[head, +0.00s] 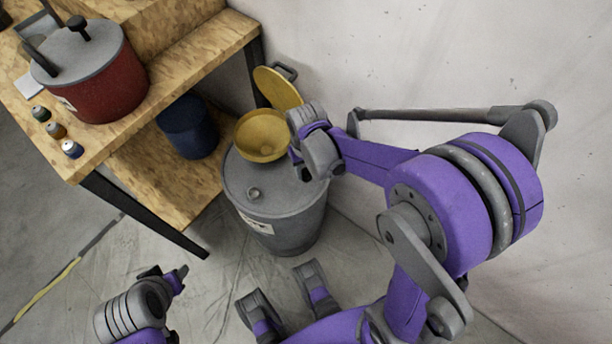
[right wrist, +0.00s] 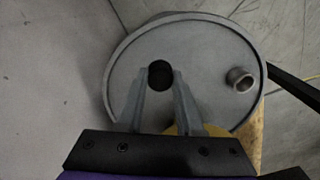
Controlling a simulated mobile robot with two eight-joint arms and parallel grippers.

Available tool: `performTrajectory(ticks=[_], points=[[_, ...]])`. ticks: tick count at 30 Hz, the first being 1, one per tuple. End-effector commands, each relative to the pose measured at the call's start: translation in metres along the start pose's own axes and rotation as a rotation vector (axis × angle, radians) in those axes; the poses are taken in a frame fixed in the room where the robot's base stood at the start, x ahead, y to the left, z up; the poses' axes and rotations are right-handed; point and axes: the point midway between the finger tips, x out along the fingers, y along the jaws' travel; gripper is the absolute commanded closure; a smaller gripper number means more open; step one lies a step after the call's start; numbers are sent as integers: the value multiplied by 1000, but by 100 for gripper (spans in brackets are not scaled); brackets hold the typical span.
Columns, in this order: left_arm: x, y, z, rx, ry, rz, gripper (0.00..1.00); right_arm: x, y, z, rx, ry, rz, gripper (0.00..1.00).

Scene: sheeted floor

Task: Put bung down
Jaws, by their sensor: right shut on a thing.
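My right gripper (head: 305,170) is over the back right part of the grey drum (head: 278,222) in the head view, its fingertips mostly hidden. In the right wrist view its two fingers (right wrist: 160,82) are closed on a small round black bung (right wrist: 160,70), seen against the drum's grey top (right wrist: 190,42). I cannot tell whether the bung touches the top. A short open metal neck (right wrist: 240,80) stands on the top near the rim, and shows in the head view too (head: 254,193). My left gripper (head: 168,280) is low at the lower left, away from the drum; its jaw opening is unclear.
A yellow funnel (head: 262,137) with a raised yellow lid (head: 277,88) is at the drum's back edge. A wall stands behind.

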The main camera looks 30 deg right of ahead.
Motion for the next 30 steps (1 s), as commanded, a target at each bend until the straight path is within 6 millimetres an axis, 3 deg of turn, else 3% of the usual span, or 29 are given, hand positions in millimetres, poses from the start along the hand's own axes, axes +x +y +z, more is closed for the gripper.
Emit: performTrajectory(ticks=[7, 19, 20, 21, 24, 30], points=[[11, 0, 4, 0, -4, 0, 50, 34, 0, 0, 0, 0, 0, 100], [14, 0, 6, 0, -5, 0, 50, 39, 0, 0, 0, 0, 0, 100], [13, 0, 6, 0, -5, 0, 50, 38, 0, 0, 0, 0, 0, 59], [13, 0, 5, 0, -5, 0, 50, 38, 0, 0, 0, 0, 0, 52], [13, 0, 5, 0, -5, 0, 50, 37, 0, 0, 0, 0, 0, 35], [13, 0, 5, 0, -5, 0, 50, 37, 0, 0, 0, 0, 0, 35]])
